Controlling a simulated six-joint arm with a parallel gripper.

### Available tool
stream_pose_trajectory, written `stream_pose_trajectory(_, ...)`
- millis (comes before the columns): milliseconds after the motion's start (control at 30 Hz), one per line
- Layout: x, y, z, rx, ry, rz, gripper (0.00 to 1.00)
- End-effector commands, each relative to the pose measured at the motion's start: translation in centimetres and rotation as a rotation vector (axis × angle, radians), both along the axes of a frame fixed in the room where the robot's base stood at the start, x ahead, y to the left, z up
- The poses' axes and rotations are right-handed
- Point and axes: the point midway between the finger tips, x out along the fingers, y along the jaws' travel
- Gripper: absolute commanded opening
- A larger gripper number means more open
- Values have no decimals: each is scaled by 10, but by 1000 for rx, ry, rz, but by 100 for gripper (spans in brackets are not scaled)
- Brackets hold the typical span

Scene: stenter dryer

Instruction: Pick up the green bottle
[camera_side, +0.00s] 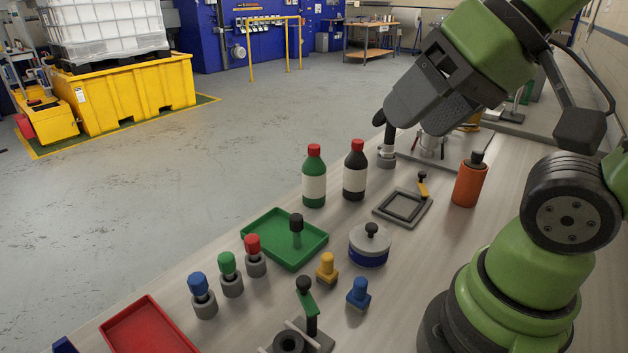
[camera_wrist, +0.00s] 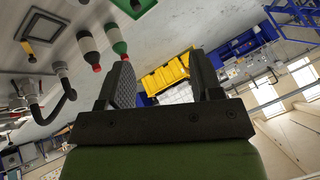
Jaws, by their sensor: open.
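The green bottle (camera_side: 314,178) has a red cap and a white label and stands upright on the light wooden table. A black bottle (camera_side: 355,171) with a red cap and white label stands just right of it. My gripper (camera_side: 380,118) is raised above the table, up and right of both bottles, apart from them. In the wrist view the gripper (camera_wrist: 168,82) has its two jaws spread with nothing between them. There the green bottle (camera_wrist: 116,40) shows above the left jaw, with the black bottle (camera_wrist: 89,48) to its left.
A green tray (camera_side: 284,239) with a black-topped green peg lies in front of the bottles. A grey square frame (camera_side: 403,207), an orange bottle (camera_side: 469,180) and a round blue-white pot (camera_side: 369,246) stand to the right. Several coloured pegs and a red tray (camera_side: 149,328) are nearer.

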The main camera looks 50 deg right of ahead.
Motion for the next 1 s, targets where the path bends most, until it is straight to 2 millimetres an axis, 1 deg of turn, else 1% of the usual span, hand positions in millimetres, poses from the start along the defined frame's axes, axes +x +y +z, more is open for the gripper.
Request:
stream_pose_trajectory(233, 1, 0, 0, -2, 1, -1, 59)
stream_pose_trajectory(267, 3, -1, 1, -4, 3, -2, 59)
stream_pose_trajectory(367, 16, -5, 5, -21, 17, -13, 59)
stream_pose_trajectory(467, 44, -16, 10, -59, 44, -33, 59)
stream_pose_trajectory(533, 69, -27, 11, -90, 68, -48, 59)
stream_pose_trajectory(600, 96, -41, 9, -121, 92, -62, 59)
stream_pose_trajectory(667, 118, -53, 4, -148, 113, -72, 59)
stream_pose_trajectory(700, 133, -62, -1, -165, 127, -77, 59)
stream_pose_trajectory(800, 168, -86, -19, -205, 165, -90, 59)
stream_pose_trajectory(900, 197, -111, -43, -240, 200, -97, 59)
stream_pose_trajectory(1000, 218, -132, -67, -267, 229, -101, 59)
